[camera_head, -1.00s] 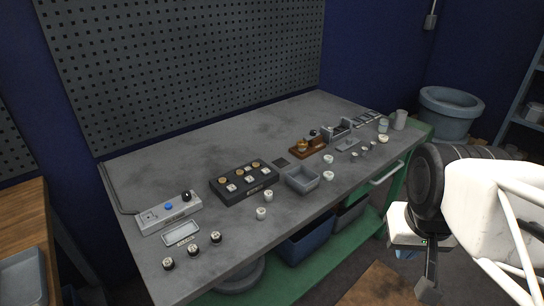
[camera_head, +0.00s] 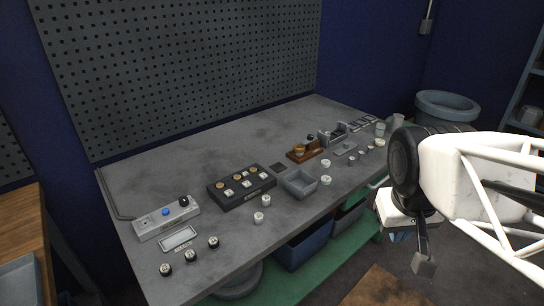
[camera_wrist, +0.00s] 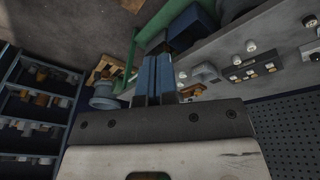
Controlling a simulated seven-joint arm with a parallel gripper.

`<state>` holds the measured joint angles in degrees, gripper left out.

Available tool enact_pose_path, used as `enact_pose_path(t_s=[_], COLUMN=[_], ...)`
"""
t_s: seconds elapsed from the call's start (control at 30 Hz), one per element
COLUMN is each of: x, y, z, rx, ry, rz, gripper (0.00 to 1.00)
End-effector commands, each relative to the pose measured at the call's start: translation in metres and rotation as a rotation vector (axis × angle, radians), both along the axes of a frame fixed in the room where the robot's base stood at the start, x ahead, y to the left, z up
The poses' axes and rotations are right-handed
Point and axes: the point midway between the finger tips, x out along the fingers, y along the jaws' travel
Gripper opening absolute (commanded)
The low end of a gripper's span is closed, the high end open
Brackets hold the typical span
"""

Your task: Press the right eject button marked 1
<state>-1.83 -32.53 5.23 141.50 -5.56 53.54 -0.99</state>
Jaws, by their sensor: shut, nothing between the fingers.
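The grey workbench (camera_head: 215,150) carries several small devices with buttons. A grey control box (camera_head: 150,232) with a blue button (camera_head: 165,212) and a black knob (camera_head: 184,200) stands at the left. A grey device (camera_head: 334,134) sits toward the far right end. No mark 1 is legible, so I cannot tell which is the right eject button. My gripper (camera_head: 424,266) is shut and empty, off the bench's front side at the right. Its fingers show together in the wrist view (camera_wrist: 155,75).
Loose white-topped pieces lie along the front edge. Blue bins (camera_head: 305,248) stand below on a green shelf. A pegboard (camera_head: 190,65) rises behind.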

Motion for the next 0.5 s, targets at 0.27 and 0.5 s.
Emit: enact_pose_path(t_s=[0.27, 0.5], x=[0.052, 0.099], y=[0.007, 0.017], z=[0.006, 0.009], rx=[-0.105, -0.199], ry=[0.024, 0.041], rz=[0.139, 0.264], gripper=[0.0, 0.0])
